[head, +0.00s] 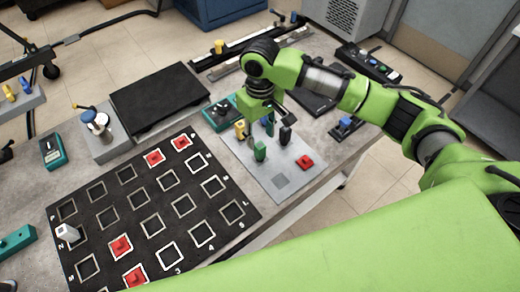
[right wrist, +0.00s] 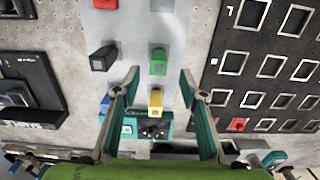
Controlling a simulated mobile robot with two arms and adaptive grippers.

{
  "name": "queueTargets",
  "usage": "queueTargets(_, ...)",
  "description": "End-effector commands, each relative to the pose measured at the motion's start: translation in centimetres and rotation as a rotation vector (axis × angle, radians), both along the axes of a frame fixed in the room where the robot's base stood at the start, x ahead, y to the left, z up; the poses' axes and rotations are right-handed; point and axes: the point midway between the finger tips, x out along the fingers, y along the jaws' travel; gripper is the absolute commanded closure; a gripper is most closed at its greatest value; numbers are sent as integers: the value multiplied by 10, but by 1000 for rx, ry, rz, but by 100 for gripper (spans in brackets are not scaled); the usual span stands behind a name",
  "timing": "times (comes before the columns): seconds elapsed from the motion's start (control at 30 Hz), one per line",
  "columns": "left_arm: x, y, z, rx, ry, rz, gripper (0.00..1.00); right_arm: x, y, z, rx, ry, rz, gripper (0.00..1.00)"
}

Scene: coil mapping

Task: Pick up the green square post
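The green square post (head: 260,150) stands on a grey plate (head: 262,178) in the head view. In the right wrist view the green post (right wrist: 158,62) lies just beyond the fingertips, roughly centred between them. My right gripper (head: 268,122) is above the plate; its two fingers are spread wide with nothing held, as the right wrist view (right wrist: 159,72) shows. A yellow post (right wrist: 155,101) shows between the fingers. A blue post (right wrist: 104,103) is partly hidden by the left finger. I cannot tell the exact height gap. My left gripper is not in view.
A black post (head: 285,136) and a red post (head: 305,162) share the plate. A black board (head: 222,232) with square outlines and several red pieces lies to the left. A teal device (head: 222,113) sits behind the plate.

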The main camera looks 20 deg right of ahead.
Motion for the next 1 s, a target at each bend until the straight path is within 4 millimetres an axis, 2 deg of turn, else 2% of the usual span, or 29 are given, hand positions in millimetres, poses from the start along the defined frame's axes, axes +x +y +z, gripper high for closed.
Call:
queueTargets(0.1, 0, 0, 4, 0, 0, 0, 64, 0, 0, -17, -1, 2, -1, 61)
queueTargets(0.37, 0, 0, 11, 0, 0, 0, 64, 1, -1, -36, -2, 2, 0, 61)
queueTargets(0.6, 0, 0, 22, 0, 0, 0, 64, 4, -1, -71, -1, 1, 0, 61)
queueTargets(0.9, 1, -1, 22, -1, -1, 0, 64, 4, -1, -79, 0, -2, 2, 61)
queueTargets(0.93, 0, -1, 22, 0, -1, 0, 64, 4, -1, -79, 0, -2, 2, 64)
queueTargets(1.0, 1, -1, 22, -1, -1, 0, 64, 4, -1, -79, 0, -2, 2, 82)
